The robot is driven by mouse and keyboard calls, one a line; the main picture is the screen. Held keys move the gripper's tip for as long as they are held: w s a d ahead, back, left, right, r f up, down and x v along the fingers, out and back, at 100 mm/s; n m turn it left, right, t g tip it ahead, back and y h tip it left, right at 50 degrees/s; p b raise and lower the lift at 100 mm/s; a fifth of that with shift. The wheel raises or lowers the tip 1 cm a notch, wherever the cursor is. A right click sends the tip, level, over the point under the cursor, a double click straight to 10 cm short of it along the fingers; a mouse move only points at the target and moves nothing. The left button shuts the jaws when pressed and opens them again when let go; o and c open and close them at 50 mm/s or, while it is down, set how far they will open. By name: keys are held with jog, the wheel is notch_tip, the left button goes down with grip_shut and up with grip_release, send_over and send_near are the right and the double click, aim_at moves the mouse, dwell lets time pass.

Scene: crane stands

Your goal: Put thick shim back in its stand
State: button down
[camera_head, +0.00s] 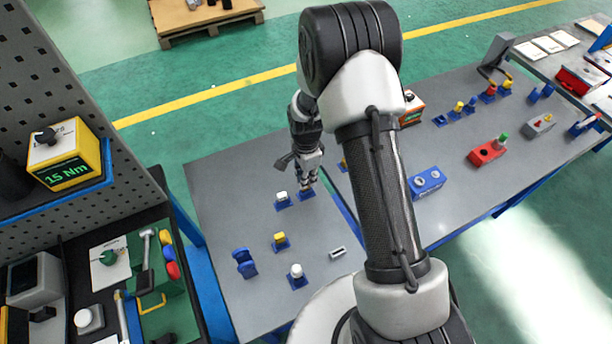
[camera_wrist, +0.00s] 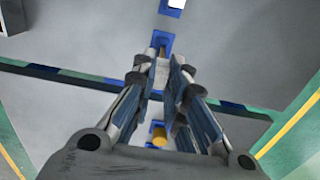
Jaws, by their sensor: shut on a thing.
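My gripper (camera_head: 312,181) is pointed down near the right edge of the left grey table. In the wrist view its fingers (camera_wrist: 161,78) are closed around a small pale grey piece (camera_wrist: 160,73), which looks like the thick shim. The fingers hide most of it. A blue stand (camera_wrist: 160,40) shows right at the fingertips in the wrist view; it also shows under the gripper in the head view (camera_head: 306,196). I cannot tell whether the piece touches the stand or is seated in it.
A white-topped piece on a blue stand (camera_head: 282,199) is close to the left. A yellow piece (camera_head: 279,237), a white knob (camera_head: 297,270), blue holders (camera_head: 244,263) and a grey part (camera_head: 338,252) are nearer. A yellow cylinder (camera_wrist: 159,138) stands across the table gap.

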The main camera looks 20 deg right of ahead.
jog(key=shift+f+b, duration=1)
jog(key=shift+f, duration=0.45)
jog(key=c, duration=1.5)
grip_release()
jog(key=shift+r, duration=0.1)
jog(key=shift+c, duration=0.2)
jog(key=shift+r+p, duration=1.75)
jog(key=shift+r, duration=0.85)
notch_tip(320, 180, up, 12)
